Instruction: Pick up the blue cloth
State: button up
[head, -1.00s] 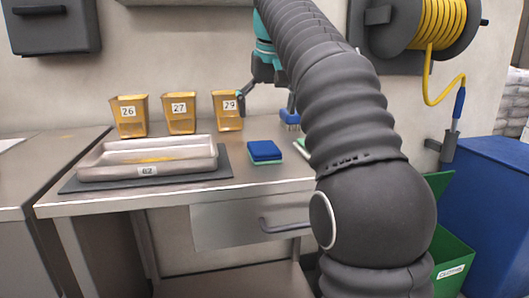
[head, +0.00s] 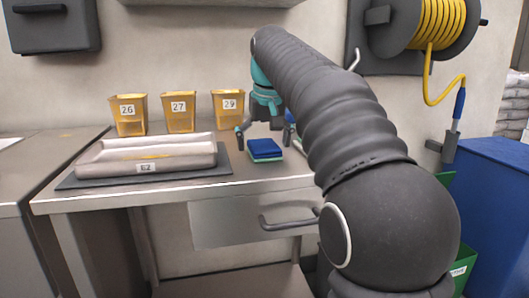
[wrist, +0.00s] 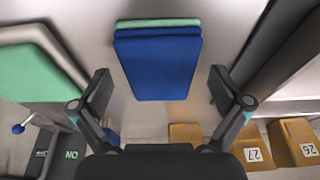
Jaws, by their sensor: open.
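The blue cloth (head: 265,147) lies folded on top of a green cloth (head: 265,159) on the steel bench. In the wrist view the blue cloth (wrist: 158,66) shows between and ahead of my fingers, with a green edge (wrist: 158,22) beyond it. My gripper (head: 263,131) is open and empty, just above and behind the cloth in the head view. In the wrist view my gripper's fingertips (wrist: 160,85) stand apart on either side of the cloth, not visibly touching it. My arm hides the bench to the right of the cloth.
A steel tray (head: 148,157) marked 62 sits on a dark mat (head: 80,181) to the left. Tubs 26 (head: 128,113), 27 (head: 180,112) and 29 (head: 228,105) stand along the wall. A green board (wrist: 38,72) lies beside the cloth in the wrist view. A drawer handle (head: 288,221) sticks out below.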

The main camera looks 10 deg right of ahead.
aim_at(262, 142)
jog(key=c, duration=1.2)
jog(key=shift+r, duration=0.15)
notch_tip(262, 142, up, 4)
jog(key=shift+r+p, duration=0.2)
jog(key=shift+p, duration=0.75)
jog(key=s+d+r, duration=0.4)
jog(key=s+d, duration=0.1)
jog(key=s+d+r, duration=0.2)
jog(key=s+d, duration=0.1)
jog(key=shift+s+r, duration=0.2)
